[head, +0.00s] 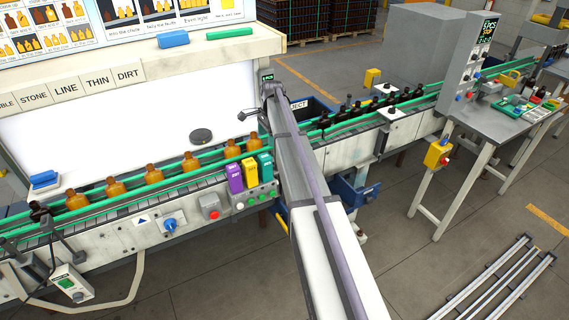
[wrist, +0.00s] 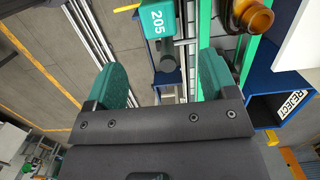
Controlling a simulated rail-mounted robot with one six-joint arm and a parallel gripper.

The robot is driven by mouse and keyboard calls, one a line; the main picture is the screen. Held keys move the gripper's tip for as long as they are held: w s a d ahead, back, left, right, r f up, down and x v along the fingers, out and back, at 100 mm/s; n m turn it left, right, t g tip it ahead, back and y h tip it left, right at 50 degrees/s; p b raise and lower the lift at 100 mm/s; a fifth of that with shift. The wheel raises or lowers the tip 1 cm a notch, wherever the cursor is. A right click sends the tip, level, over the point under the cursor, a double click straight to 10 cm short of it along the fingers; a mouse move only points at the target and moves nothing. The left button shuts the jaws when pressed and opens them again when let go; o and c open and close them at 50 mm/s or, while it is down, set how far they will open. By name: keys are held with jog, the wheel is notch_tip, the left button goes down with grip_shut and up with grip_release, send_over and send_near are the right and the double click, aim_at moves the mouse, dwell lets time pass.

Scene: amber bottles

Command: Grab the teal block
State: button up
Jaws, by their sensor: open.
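The teal block (head: 265,167) stands upright at the right end of a row of three blocks on the front ledge of the conveyor, beside a yellow block (head: 250,173) and a purple block (head: 235,179). In the wrist view the teal block (wrist: 151,46), with white digits on it, shows at the top, ahead of my gripper (wrist: 160,70). Its two teal-padded fingers are wide apart with nothing between them. The block lies beyond the fingertips, roughly in line with the gap. In the head view my arm's links hide the gripper's fingers.
Amber bottles (head: 116,187) stand on the green-railed conveyor behind the blocks; one bottle (wrist: 254,16) is close to the right of the teal block in the wrist view. A blue reject bin (wrist: 277,99) is at the right there. Buttons (head: 210,207) sit on the panel below the blocks.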

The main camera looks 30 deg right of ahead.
aim_at(265, 156)
jog(key=shift+a, duration=0.7)
notch_tip(265, 156, down, 6)
jog(key=b, duration=0.6)
jog(key=shift+a, duration=0.1)
jog(key=f+b, duration=0.5)
jog(key=shift+a+f, duration=0.1)
jog(key=shift+a, duration=0.1)
jog(key=shift+r, duration=0.25)
jog(key=c, duration=1.1)
notch_tip(265, 156, up, 10)
jog(key=p, duration=1)
jog(key=shift+r+p, duration=0.15)
jog(key=shift+p, duration=0.2)
